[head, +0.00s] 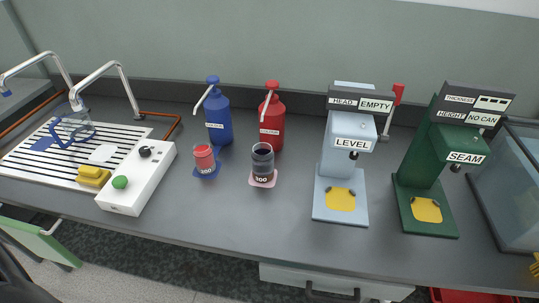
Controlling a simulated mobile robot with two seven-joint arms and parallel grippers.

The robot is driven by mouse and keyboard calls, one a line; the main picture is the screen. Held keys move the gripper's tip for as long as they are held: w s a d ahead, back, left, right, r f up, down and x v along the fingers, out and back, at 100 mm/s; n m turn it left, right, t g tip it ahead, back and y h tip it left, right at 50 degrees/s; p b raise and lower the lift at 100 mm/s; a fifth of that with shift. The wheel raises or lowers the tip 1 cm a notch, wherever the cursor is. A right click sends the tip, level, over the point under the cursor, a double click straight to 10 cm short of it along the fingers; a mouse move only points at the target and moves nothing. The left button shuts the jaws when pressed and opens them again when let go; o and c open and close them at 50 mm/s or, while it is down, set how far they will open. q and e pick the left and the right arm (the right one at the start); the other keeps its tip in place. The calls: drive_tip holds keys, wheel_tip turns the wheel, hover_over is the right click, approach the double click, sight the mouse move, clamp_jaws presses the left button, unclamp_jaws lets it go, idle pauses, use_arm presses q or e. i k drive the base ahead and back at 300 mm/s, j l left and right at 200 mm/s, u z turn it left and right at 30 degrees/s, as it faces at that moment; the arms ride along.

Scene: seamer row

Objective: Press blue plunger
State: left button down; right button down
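The blue pump bottle (219,122) stands upright at the back of the counter, with a white label on its front. Its blue plunger (213,79) is on top and stands raised, and a pale spout slopes down to the left. A jar with red contents (204,158) stands on a blue pad (207,174) in front of it and slightly left.
A red pump bottle (271,122) stands to the right. A dark jar (263,160) is on a pink pad (262,181). A white box with a green button (120,182) is left. Grey-blue (335,160) and green (421,165) machines stand right. The front middle counter is clear.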

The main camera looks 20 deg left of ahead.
sight(211, 80)
drive_tip(key=u, duration=1.25)
